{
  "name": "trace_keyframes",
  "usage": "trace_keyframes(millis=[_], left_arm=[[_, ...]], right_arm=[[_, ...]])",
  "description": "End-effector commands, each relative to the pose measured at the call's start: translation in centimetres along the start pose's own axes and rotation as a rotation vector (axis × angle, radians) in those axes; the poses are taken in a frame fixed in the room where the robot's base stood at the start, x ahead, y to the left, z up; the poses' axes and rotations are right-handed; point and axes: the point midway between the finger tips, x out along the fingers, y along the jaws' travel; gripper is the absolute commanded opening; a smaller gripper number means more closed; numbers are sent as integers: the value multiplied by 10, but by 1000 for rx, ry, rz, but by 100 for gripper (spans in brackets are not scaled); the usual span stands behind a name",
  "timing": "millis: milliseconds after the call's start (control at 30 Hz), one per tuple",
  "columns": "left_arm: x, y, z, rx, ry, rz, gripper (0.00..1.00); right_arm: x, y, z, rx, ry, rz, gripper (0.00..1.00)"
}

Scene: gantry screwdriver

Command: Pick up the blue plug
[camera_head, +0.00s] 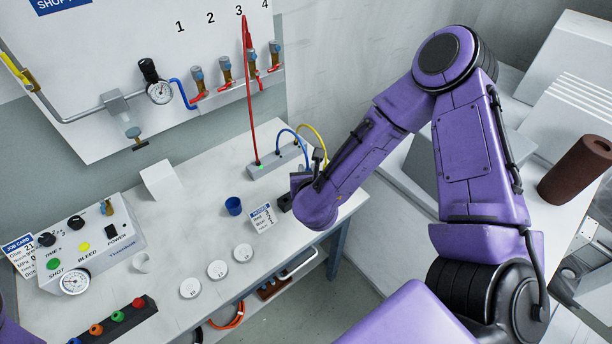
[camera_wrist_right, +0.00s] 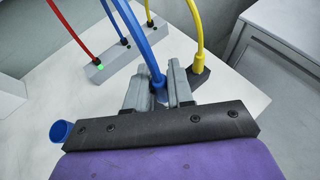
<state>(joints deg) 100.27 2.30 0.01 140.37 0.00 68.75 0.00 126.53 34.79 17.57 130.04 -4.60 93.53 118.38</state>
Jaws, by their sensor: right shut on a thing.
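The blue plug (camera_wrist_right: 158,86) sits at the end of a blue cable (camera_wrist_right: 136,32) and stands between the fingers of my right gripper (camera_wrist_right: 159,92) in the right wrist view. The gripper is shut on it. The plug's lower end is hidden low between the fingers, so I cannot tell what it touches. In the head view my right gripper (camera_head: 298,186) is over the table's right end, mostly hidden by my arm, and the blue cable (camera_head: 292,132) arcs behind it. My left gripper is not in view.
A grey socket bar (camera_wrist_right: 106,66) with a green light and a red cable (camera_wrist_right: 68,27) stands behind the gripper. A yellow plug (camera_wrist_right: 200,63) is close to the right finger. A blue cup (camera_head: 233,205) and a label card (camera_head: 262,217) stand left of the gripper.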

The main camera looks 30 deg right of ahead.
Motion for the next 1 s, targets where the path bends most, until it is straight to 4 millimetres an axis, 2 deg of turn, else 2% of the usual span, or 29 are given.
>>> trace_keyframes(millis=[133, 233, 267, 300, 400, 700, 1000], left_arm=[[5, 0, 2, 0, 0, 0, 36], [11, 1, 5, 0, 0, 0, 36], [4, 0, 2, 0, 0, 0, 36], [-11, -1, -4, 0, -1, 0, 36], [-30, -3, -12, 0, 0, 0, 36], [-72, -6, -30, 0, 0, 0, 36], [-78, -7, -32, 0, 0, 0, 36]], right_arm=[[-34, -2, 15, 3, -2, 4, 0], [-56, -4, 12, 0, -1, 3, 0], [-64, -5, 16, -4, 0, 3, 0], [-74, -6, 22, -8, 3, 1, 0], [-91, -7, 22, -7, 3, 1, 0], [-124, -10, 18, -6, 2, 0, 0], [-131, -11, 12, 0, 0, 0, 0]])
